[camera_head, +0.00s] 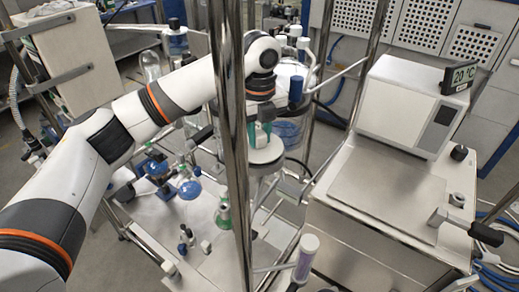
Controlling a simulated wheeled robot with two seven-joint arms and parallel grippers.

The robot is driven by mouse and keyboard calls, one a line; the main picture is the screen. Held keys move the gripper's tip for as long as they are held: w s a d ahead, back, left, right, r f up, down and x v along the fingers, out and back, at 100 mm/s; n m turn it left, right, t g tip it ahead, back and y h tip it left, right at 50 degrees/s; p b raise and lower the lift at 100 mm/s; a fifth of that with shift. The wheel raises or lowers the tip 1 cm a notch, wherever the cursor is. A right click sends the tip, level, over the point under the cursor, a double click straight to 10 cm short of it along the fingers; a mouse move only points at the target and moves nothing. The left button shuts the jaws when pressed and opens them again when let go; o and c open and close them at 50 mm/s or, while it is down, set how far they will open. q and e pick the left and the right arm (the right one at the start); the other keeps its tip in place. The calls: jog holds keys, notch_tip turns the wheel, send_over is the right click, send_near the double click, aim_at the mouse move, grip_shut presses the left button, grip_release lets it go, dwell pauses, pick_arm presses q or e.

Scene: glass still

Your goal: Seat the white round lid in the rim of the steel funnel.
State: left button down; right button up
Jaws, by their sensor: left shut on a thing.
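My left arm reaches in from the left, and its gripper (262,134) points down behind a steel upright. The white round lid (269,153) shows as a pale disc directly below the teal fingers, which are shut on it. The fingertips and the grip point are partly covered by the upright. The steel funnel is not clearly visible; a greyish shape lies under the lid, and I cannot tell whether the lid touches a rim. My right gripper is not in view.
Shiny steel uprights (232,200) stand close around the left gripper. Glassware with blue parts (190,189) stands at left and behind. A white bench unit (405,105) with a 20 °C display (459,77) is at right. A clear cylinder with a white cap (305,262) stands in front.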

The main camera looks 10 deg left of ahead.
aim_at(260, 132)
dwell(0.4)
pick_arm(q)
jog(key=shift+f, duration=0.6)
dwell(0.4)
jog(key=c, duration=1.1)
grip_release()
jog(key=shift+o, duration=0.2)
jog(key=shift+r, duration=0.15)
jog(key=shift+r, duration=0.35)
notch_tip(260, 132, up, 5)
jog(key=shift+f+b, duration=0.1)
jog(key=shift+b, duration=1.1)
notch_tip(260, 132, up, 6)
